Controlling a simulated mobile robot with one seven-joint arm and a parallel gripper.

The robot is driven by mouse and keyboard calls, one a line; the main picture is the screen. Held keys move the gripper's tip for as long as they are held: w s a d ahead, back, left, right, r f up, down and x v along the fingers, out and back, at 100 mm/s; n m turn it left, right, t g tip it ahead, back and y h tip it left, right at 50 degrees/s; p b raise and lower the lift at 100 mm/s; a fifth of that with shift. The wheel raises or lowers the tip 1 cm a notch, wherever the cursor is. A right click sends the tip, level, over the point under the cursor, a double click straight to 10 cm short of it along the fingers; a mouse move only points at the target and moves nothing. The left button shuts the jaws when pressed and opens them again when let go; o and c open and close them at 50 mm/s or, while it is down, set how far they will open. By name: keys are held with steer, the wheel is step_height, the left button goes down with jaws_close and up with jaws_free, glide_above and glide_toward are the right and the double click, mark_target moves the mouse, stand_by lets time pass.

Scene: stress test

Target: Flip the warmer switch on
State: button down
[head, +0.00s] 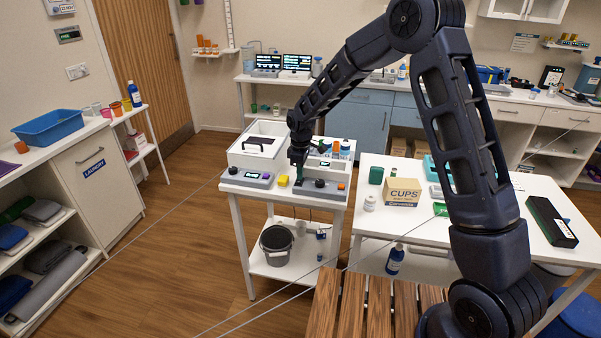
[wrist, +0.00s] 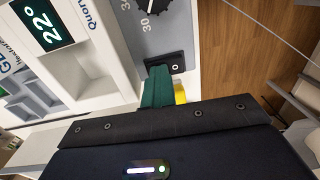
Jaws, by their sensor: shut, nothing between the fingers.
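The warmer is a light grey and white unit (wrist: 110,45) with a green 22° display (wrist: 44,22) and a black dial (wrist: 150,8) marked 30. A small black switch (wrist: 172,58) with a pale ring mark sits beside the dial. In the head view the warmer's dial (head: 319,183) is just right of my gripper (head: 299,181). My green fingers (wrist: 160,88) are shut and empty, with their tips at the switch's near edge. I cannot tell whether they touch it, and the switch's position is unclear.
A yellow block (head: 283,181) is close to the left of my fingers. A white box with a black handle (head: 262,141) stands behind on the same cart (head: 240,190). Open wooden floor lies to the left.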

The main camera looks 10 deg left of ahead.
step_height(320, 180, up, 14)
steer(key=w, duration=0.2)
steer(key=d+r+m+t, duration=0.1)
steer(key=d+r+m, duration=0.1)
steer(key=d+r, duration=0.45)
steer(key=d+r+m, duration=0.2)
steer(key=d+r, duration=0.1)
steer(key=d, duration=0.7)
steer(key=s+d+r+m+t, duration=0.1)
steer(key=s+d+r+m, duration=0.15)
steer(key=s+d, duration=0.45)
steer(key=s+d+r+m+t, duration=0.1)
steer(key=s+d+r+m, duration=0.2)
steer(key=d, duration=0.7)
steer(key=s+d+r+m+t, duration=0.1)
steer(key=s+d+m, duration=0.35)
steer(key=d, duration=0.45)
steer(key=s+d+f+m+t, duration=0.1)
steer(key=s+d+f+m, duration=0.1)
steer(key=s+d+m, duration=0.2)
steer(key=s+d, duration=0.3)
steer(key=s, duration=0.4)
steer(key=shift+f, duration=0.3)
